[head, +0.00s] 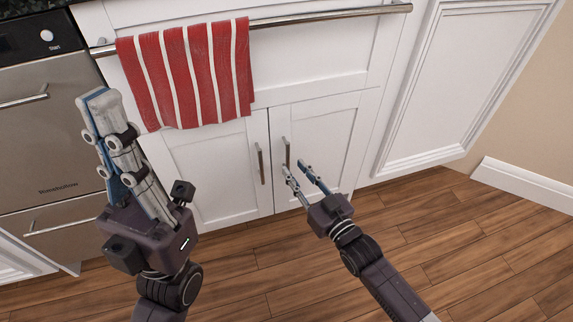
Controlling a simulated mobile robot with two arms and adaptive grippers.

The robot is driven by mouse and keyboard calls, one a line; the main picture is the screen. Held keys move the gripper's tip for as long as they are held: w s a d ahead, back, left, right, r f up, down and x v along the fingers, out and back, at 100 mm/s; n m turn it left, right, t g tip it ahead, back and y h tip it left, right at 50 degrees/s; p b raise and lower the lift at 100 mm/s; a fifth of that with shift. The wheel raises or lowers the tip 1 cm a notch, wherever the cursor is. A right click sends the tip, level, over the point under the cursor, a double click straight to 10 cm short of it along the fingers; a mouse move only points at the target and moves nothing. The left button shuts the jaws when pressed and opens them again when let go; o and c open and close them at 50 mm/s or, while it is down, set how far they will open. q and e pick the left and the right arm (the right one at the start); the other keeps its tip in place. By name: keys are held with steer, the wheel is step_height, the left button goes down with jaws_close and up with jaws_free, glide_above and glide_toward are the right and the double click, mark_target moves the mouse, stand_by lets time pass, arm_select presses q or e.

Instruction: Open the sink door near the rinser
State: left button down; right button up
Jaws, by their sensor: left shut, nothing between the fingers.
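Two white cabinet doors stand shut below a wide white front panel (315,65). The left door (205,175) has a vertical metal handle (260,163) near its right edge. The right door (335,130) has a vertical metal handle (287,152) near its left edge. My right gripper (295,169) is open, with its fingertips apart just below and beside the right door's handle; I cannot tell whether they touch it. My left gripper (97,97) is shut and empty, raised in front of the left side of the cabinet. No rinser is in view.
A red and white striped towel (190,75) hangs on a long metal bar (330,14) above the doors. A stainless steel dishwasher (40,135) is at the left. A white panel (460,75) and beige wall (540,120) are at the right. The wooden floor (480,240) is clear.

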mark_target(288, 161)
steer(key=b+x, duration=0.1)
steer(key=x, duration=0.4)
steer(key=shift+f+b, duration=0.15)
steer(key=shift+b, duration=0.15)
jaws_close()
